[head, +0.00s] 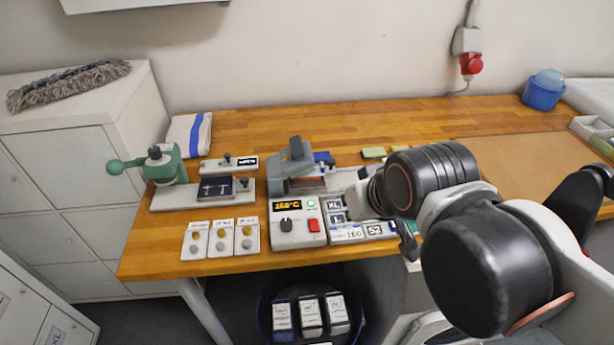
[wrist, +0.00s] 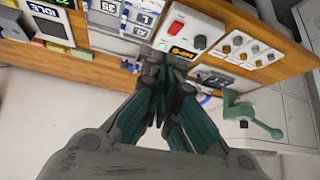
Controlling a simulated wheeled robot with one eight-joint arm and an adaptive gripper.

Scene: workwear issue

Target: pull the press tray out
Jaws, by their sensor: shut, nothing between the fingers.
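The heat press (head: 292,165) stands on the wooden bench in the head view, with a grey upper part and handle. Its tray cannot be made out clearly; a thin layered strip shows under the upper part, and my arm covers the right side. The press control box (head: 297,224) is in front, with a lit display, a black knob and a red switch; it also shows in the wrist view (wrist: 187,32). My gripper (wrist: 170,68) is shut and empty, its fingertips close to the press area behind the control box. Whether they touch anything cannot be told.
A green hand press (head: 165,165) stands at left, with sample cards (head: 221,239) in front. Labelled tiles (head: 362,232) lie right of the control box. A dark bin (head: 311,310) with boxes is below the bench edge. The back of the bench is mostly clear.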

